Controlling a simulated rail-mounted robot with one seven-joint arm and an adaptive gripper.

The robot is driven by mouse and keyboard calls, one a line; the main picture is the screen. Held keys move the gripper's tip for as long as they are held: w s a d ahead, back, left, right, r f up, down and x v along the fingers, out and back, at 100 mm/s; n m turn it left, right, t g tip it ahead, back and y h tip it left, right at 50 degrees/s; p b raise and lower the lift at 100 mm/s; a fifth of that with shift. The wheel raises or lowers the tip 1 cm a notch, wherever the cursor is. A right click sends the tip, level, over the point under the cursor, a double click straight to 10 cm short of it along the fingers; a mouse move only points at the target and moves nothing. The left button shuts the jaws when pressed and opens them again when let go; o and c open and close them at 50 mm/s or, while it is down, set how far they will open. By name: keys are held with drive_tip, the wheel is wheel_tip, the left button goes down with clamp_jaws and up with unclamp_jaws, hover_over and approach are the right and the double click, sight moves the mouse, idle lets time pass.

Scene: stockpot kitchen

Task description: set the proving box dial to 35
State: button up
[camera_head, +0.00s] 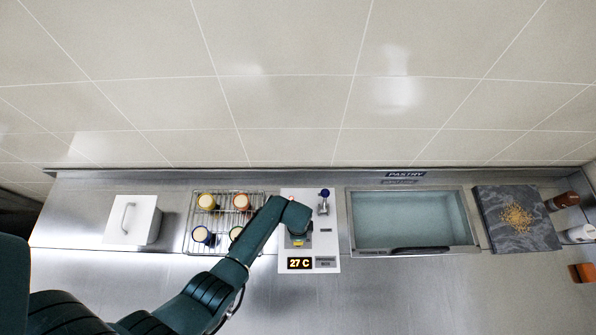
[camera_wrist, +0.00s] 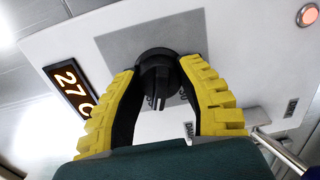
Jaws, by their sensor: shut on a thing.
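The proving box panel (camera_head: 325,262) is a white plate near the middle of the steel counter. Its display (camera_head: 299,263) reads 27 C, and the display shows at the left of the wrist view (camera_wrist: 70,88). The dial (camera_wrist: 157,68) is a black round knob on a grey square of the panel. My gripper (camera_wrist: 160,92) has yellow ribbed fingers on both sides of the dial, and it is shut on the dial. In the head view my arm and gripper (camera_head: 297,240) hide the dial.
A lever with a blue knob (camera_head: 324,195) stands on the panel, right of my gripper. A wire rack (camera_head: 222,217) with several jars is to the left, and a white box (camera_head: 131,220) is farther left. A basin (camera_head: 410,219) and a dark slab (camera_head: 490,222) are to the right.

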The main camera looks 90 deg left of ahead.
drive_tip(key=shift+s+d+f+m, duration=0.1)
drive_tip(key=shift+f+m, duration=0.05)
drive_tip(key=shift+m, duration=0.55)
drive_tip(key=o, duration=1.3)
drive_tip(key=shift+c, duration=0.2)
drive_tip(key=shift+r, duration=0.25)
wheel_tip(320, 180, up, 12)
drive_tip(key=shift+f, duration=0.15)
